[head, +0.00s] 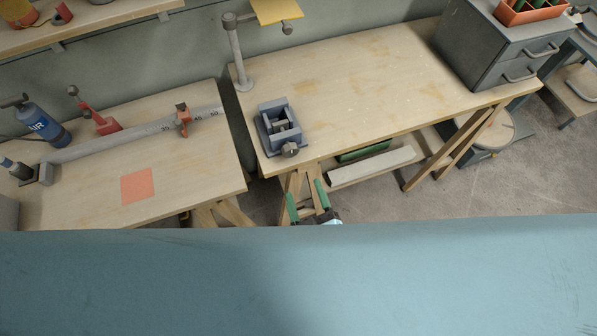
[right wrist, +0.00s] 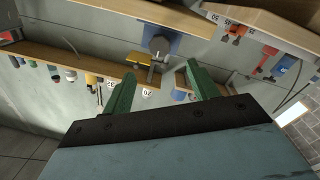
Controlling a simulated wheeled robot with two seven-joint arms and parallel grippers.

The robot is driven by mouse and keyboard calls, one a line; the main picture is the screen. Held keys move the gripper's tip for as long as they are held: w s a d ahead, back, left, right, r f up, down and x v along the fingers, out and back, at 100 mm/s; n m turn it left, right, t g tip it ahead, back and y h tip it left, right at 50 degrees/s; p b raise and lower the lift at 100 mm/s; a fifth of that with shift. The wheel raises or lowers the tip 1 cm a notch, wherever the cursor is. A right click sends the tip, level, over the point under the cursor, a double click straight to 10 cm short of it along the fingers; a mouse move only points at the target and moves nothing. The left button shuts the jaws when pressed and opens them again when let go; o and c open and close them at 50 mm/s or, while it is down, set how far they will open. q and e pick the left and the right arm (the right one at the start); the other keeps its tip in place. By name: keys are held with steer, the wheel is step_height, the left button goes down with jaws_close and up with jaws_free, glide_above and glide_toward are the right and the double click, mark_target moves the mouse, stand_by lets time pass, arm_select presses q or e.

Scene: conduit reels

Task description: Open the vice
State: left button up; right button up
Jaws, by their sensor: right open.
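The vice (head: 280,127) is a blue-grey block on the front left corner of the right bench (head: 370,75). Its round grey handle knob (head: 290,149) faces the front edge. A dark recess shows in its top, but I cannot tell how far its jaws stand apart. My right gripper (head: 307,200), with green fingers, is open and empty, in front of the bench edge and apart from the vice. In the right wrist view, which appears upside down, the fingers of the right gripper (right wrist: 160,76) are spread and the vice (right wrist: 160,38) shows beyond them. My left gripper is not in view.
A post (head: 237,58) stands behind the vice. Grey drawers (head: 490,45) stand at the right; the bench top between is clear.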

steer(key=shift+v, duration=1.45)
